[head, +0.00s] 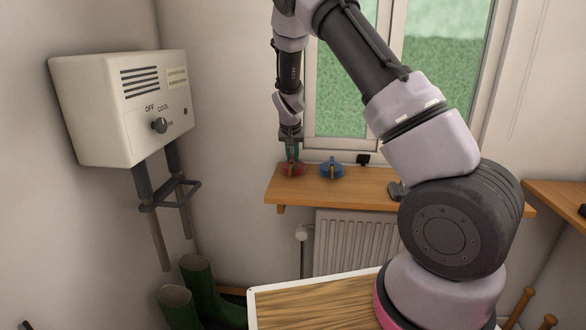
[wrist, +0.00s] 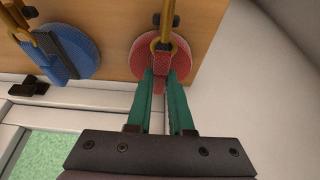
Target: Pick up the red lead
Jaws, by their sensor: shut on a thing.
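The red lead (head: 292,169) is a round red case with a strap and a brass-coloured clip, at the left end of the wooden shelf. In the wrist view the red lead (wrist: 144,49) lies on the wood near its edge. My gripper (wrist: 162,72) has its green fingers closed on the red strap part below the brass ring. In the head view my gripper (head: 291,154) points down onto the red lead. The fingers hide part of the lead. I cannot tell whether the lead still touches the shelf.
A blue lead (head: 331,170) lies to the right on the shelf (head: 365,190), with a small black item (head: 363,159) by the window. A radiator (head: 350,243) is below. A white heater box (head: 125,108) hangs on the left wall. Green boots (head: 198,285) stand below it.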

